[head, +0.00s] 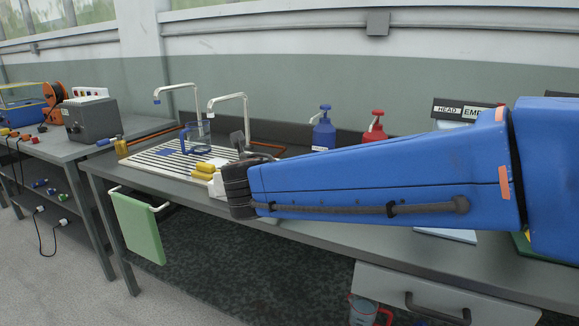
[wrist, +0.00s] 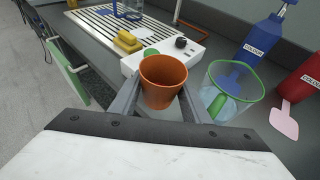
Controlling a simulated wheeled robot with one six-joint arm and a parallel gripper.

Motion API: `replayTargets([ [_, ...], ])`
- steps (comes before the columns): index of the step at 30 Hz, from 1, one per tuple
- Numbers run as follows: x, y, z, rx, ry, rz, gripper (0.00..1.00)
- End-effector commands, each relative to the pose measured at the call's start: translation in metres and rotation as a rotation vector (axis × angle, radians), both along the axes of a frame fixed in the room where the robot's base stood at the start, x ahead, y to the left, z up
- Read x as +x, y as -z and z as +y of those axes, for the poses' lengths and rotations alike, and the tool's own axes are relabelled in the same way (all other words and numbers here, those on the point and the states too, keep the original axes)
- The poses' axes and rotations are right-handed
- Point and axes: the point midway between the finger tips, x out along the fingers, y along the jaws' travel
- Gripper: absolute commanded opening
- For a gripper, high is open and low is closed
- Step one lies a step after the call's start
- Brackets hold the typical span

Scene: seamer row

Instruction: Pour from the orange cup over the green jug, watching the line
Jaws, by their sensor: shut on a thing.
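The orange cup (wrist: 163,83) is between the two fingers of my gripper (wrist: 158,98) in the wrist view, shut on it. The cup looks about upright, mouth up; I cannot tell what is inside it. The green jug (wrist: 234,94), clear with a green rim and handle, stands on the bench just right of the cup and my right finger, apart from the cup. No line on the jug can be made out, nor its liquid level. In the head view, my arm hides the cup, the jug and the fingers.
A white unit with a black knob (wrist: 181,43), a yellow sponge (wrist: 128,41) and a slatted rack (head: 165,157) with a blue-rimmed jug (head: 200,133) lie left.

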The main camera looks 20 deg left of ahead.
Motion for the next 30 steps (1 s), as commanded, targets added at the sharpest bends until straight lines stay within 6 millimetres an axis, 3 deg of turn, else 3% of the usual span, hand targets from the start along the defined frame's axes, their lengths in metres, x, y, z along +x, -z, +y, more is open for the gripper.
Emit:
replayTargets([
  [3, 0.015, 0.0, 0.006, -0.001, -0.053, -0.002, 0.17],
  [9, 0.025, 0.001, 0.012, -0.003, -0.104, -0.003, 0.17],
  [21, 0.026, 0.0, 0.013, 0.003, -0.111, 0.001, 0.17],
  [30, 0.031, -0.012, 0.006, 0.081, -0.109, 0.06, 0.17],
])
